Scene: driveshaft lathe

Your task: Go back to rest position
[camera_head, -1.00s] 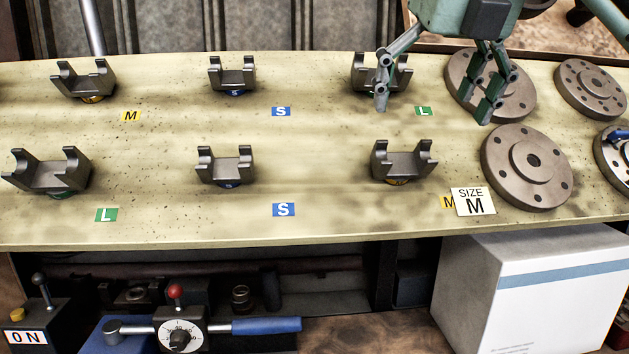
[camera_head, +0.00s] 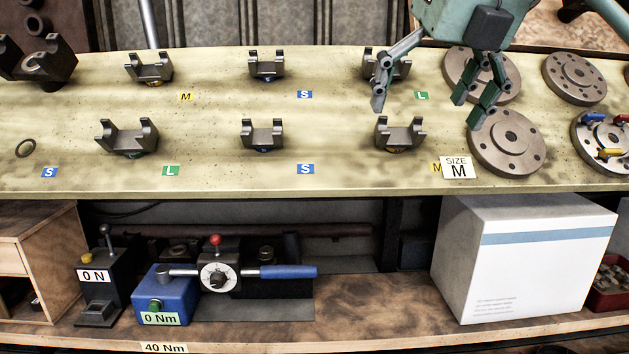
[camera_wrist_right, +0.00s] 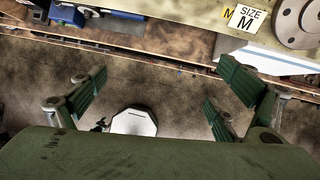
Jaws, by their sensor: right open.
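My right gripper (camera_head: 428,92) hangs in from the top right in the head view, in front of the shelf's right part. Its fingers are spread wide apart with nothing between them. In the right wrist view my right gripper (camera_wrist_right: 160,100) also shows open and empty, with brown floor and a pale polygonal object (camera_wrist_right: 134,122) beyond the fingers. My left gripper does not show in either view.
The cream shelf (camera_head: 230,178) holds two rows of dark yokes (camera_head: 263,135) and several round flanges (camera_head: 507,142).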

